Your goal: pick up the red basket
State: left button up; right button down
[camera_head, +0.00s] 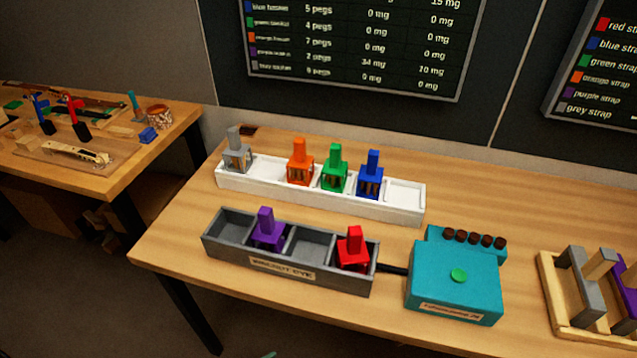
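The red basket (352,249) stands upright in the right end compartment of a dark grey tray (287,273) labelled as a dye. It has a red handle block on top. A purple basket (267,231) stands in the same tray, further left, with an empty compartment between the two. Neither of my grippers can be made out in the head view. A tiny teal sliver shows at the bottom edge, too small to identify.
A white tray (394,208) behind holds grey (237,154), orange (300,165), green (335,171) and blue (371,177) baskets. A teal box (455,279) with a green button joins the dark tray's right side. A wooden rack (553,299) stands far right. The table's front left is clear.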

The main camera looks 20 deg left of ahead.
aim_at(353, 253)
jog(key=u, duration=2)
jog(key=k+l+u, duration=0.3)
jog(key=k+l, duration=0.7)
jog(key=i+l, duration=0.1)
jog(key=i, duration=0.4)
